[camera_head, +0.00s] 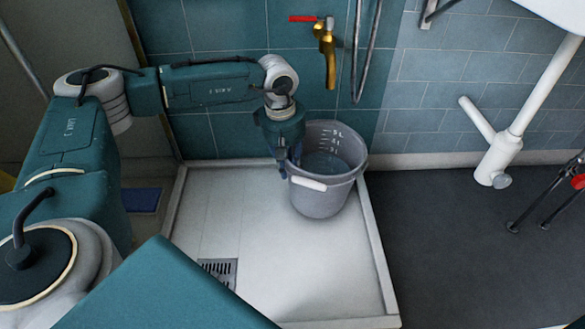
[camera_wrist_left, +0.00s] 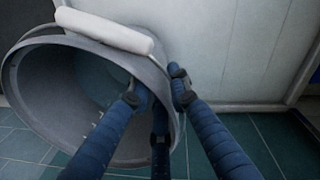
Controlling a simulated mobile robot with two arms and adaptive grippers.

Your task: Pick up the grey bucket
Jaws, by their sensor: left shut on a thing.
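The grey bucket (camera_head: 322,198) is at the back right part of the white shower tray, below the tap. A white handle grip (camera_head: 308,184) hangs on its near side. White marks show on its inner wall. In the left wrist view the bucket (camera_wrist_left: 45,75) fills the left side, with its rim between my blue fingers. My left gripper (camera_head: 284,166) is shut on the bucket's left rim, with fingers inside and outside the wall. I cannot tell whether its base touches the tray. My right gripper is not in view.
The shower tray (camera_head: 250,265) has a raised edge and a drain grate (camera_head: 219,270). A brass tap (camera_head: 326,55) with a red lever and a hose hang on the tiled wall behind. A white drain pipe (camera_head: 500,150) stands at the right.

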